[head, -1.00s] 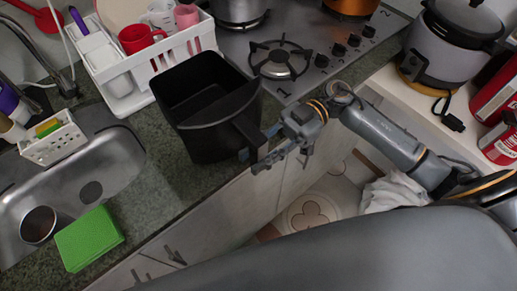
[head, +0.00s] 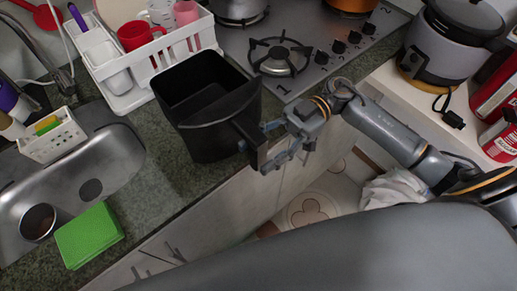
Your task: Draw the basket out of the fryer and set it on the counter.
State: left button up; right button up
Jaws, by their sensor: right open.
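The black fryer basket (head: 200,130) stands on the dark counter (head: 160,150), between the sink and the stove. It looks empty, and its handle (head: 247,142) points toward the counter's front edge. My right gripper (head: 268,148) is open beside the end of the handle, with its fingers close to it. I cannot tell whether they touch it. The fryer body is not recognisable in view. My left gripper is not in view.
A white dish rack (head: 125,75) with cups stands behind the basket. The sink (head: 85,185) and a green sponge (head: 88,236) lie to the left. A gas burner (head: 280,57) is at the right. A rice cooker (head: 455,40) stands on a separate white surface.

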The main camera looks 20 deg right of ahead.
jog(key=v, duration=1.1)
jog(key=shift+d, duration=0.1)
